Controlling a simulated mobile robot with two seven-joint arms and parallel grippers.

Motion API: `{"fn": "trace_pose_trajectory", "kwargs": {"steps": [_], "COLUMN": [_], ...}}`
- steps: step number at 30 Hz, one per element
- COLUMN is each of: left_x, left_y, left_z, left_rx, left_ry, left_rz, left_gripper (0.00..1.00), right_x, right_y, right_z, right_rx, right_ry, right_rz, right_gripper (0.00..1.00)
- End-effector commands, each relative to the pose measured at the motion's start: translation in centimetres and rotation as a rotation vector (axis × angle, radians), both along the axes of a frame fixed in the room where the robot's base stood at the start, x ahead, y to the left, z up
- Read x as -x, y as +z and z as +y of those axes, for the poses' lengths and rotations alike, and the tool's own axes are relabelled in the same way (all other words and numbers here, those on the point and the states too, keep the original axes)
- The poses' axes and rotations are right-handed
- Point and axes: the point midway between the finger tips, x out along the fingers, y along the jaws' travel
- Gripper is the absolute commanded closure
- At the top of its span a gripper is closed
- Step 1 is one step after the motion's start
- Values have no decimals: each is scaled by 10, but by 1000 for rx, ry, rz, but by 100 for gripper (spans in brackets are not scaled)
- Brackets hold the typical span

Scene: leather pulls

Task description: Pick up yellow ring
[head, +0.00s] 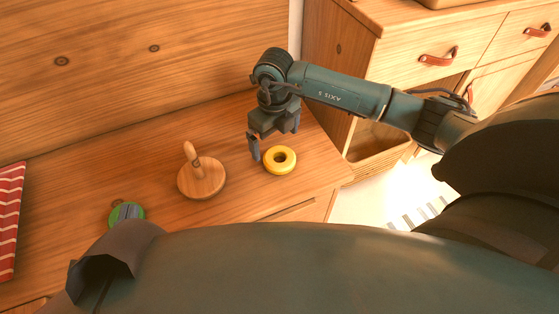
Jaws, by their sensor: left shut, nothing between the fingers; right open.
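The yellow ring (281,170) lies flat on the wooden worktop near its right front edge, its dark hole facing up. My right gripper (275,142) points down just behind and above the ring, with its fingers apart and nothing between them. One finger is at the ring's left side; I cannot tell whether it touches. My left arm fills the bottom of the head view, but its fingers do not show.
A round wooden base with an upright peg (201,181) stands left of the ring. A green round object (127,211) is partly hidden by my arm. A red striped cloth (8,220) lies far left. A drawer cabinet (410,65) with leather pulls stands right.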

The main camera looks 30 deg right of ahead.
Motion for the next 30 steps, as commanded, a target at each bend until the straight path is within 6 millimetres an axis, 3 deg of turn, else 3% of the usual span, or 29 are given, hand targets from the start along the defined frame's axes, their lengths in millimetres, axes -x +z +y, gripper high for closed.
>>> {"fn": "trace_pose_trajectory", "kwargs": {"steps": [5, 13, 21, 30], "left_x": [-1, -3, -2, -2], "left_y": [-2, -4, 1, 1], "left_z": [-1, -3, -5, -5], "left_rx": [13, 56, 67, 67], "left_ry": [-3, -16, -23, -23], "left_rz": [-1, -1, -3, -4], "left_gripper": [100, 100, 100, 100], "right_x": [2, 5, 4, 4], "right_y": [-13, -52, -53, -53], "right_z": [-1, -4, -4, -4], "right_rx": [0, -1, -1, -1], "right_ry": [1, 0, 1, 1], "right_rz": [2, 1, -1, 0], "right_gripper": [1, 1, 2, 26]}}
